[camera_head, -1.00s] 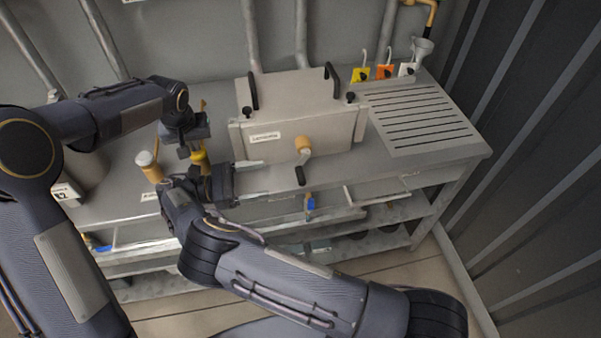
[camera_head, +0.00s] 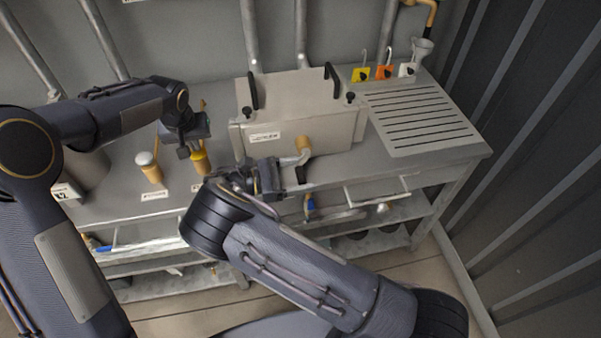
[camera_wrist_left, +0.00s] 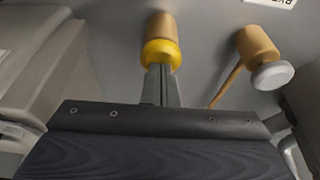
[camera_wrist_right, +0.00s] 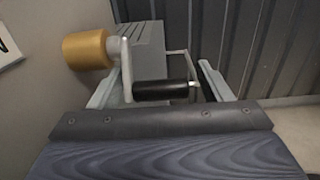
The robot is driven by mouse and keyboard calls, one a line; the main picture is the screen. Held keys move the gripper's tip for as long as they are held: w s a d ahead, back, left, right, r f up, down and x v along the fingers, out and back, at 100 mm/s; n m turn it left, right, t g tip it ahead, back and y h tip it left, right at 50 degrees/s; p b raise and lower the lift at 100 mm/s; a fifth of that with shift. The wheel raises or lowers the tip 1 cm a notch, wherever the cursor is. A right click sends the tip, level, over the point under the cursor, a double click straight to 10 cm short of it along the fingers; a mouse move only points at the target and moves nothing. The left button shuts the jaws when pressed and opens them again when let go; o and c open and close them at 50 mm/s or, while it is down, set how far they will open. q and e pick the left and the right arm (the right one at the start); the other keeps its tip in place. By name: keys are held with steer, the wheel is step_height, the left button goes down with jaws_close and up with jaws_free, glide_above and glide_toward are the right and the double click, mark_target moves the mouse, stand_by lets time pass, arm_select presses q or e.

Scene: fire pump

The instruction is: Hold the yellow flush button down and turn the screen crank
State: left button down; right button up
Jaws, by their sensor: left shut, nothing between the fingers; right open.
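The yellow flush button (camera_head: 199,156) is a yellow cap on a tan post on the bench; it also shows in the left wrist view (camera_wrist_left: 160,54). My left gripper (camera_wrist_left: 160,74) is shut and empty, its fingertips at the yellow cap, seemingly touching it. I cannot tell how far the cap is pressed. The screen crank (camera_head: 303,145) has a tan hub on the box front, a grey arm and a black grip (camera_wrist_right: 165,90). My right gripper (camera_wrist_right: 160,85) is open, with the black grip between its spread fingers; in the head view its tips are near the crank.
A white-topped button (camera_head: 147,162) on a tan post stands left of the yellow one. The grey box (camera_head: 290,95) with black handles sits behind the crank. A slotted drain board (camera_head: 420,118) lies to the right. Shelves are below the bench top.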

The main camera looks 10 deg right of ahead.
steer(key=c, duration=0.8)
steer(key=shift+c, duration=0.2)
steer(key=shift+s+a+r+y, duration=0.1)
steer(key=shift+a+r+y, duration=0.1)
steer(key=shift+y, duration=0.85)
steer(key=shift+w+a+r+y, duration=0.1)
steer(key=shift+a+r+y, duration=0.15)
steer(key=shift+y, duration=0.75)
steer(key=shift+s+a+r+y, duration=0.1)
steer(key=shift+a+r+y, duration=0.1)
steer(key=shift+y, duration=0.85)
